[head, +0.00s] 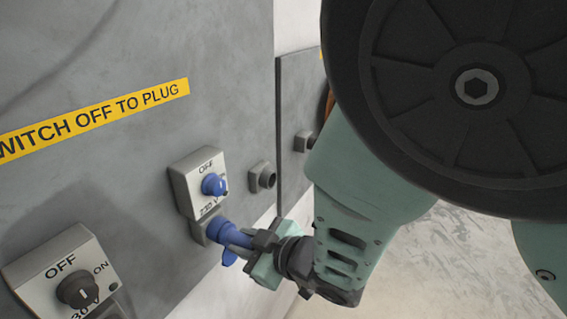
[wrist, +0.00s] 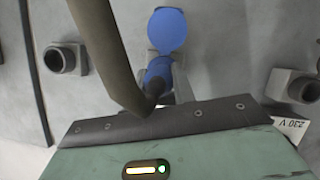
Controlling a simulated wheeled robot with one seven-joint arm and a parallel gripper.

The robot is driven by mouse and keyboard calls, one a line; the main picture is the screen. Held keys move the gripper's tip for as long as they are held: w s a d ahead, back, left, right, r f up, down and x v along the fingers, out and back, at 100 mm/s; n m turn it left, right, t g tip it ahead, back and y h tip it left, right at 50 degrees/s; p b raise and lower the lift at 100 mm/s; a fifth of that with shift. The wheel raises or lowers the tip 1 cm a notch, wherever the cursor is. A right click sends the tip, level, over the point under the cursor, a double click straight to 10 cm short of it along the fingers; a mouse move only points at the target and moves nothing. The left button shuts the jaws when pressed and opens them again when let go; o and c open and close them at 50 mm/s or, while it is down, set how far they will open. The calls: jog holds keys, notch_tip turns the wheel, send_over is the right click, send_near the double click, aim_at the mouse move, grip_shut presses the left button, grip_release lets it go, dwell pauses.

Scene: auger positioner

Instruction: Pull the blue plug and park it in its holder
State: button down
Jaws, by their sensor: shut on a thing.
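The blue plug (head: 232,234) sits at the grey socket under the blue-knob switch box (head: 196,178); its front end appears to be in the socket. It also shows in the wrist view (wrist: 158,72), partly hidden by a dark cable (wrist: 103,45). A round blue flap (wrist: 167,30) stands open beside the plug; in the head view it hangs below. My gripper (head: 245,243) is shut on the plug, its fingers partly hidden. A grey round fitting (head: 264,178), possibly the holder, is on the panel right of the switch box.
A second OFF/ON switch box (head: 72,278) with a black knob is at lower left. A yellow warning strip (head: 95,118) crosses the grey panel. Another fitting (head: 302,141) is on the further panel. Open floor (head: 440,270) lies at right. My arm fills the upper right.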

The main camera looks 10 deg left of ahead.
jog(key=shift+s+d, duration=0.25)
jog(key=shift+d, duration=0.4)
jog(key=shift+s+d, duration=0.15)
jog(key=shift+d, duration=0.15)
jog(key=shift+s+d+b, duration=0.25)
jog(key=shift+d+b, duration=0.1)
jog(key=shift+d, duration=0.3)
jog(key=shift+s+d, duration=0.25)
jog(key=shift+d, duration=0.35)
jog(key=w+d, duration=0.4)
jog(key=w, duration=0.5)
jog(key=w+d+b, duration=0.1)
jog(key=w+d, duration=0.4)
jog(key=w, duration=0.3)
jog(key=shift+w+d, duration=0.2)
jog(key=shift+w, duration=0.2)
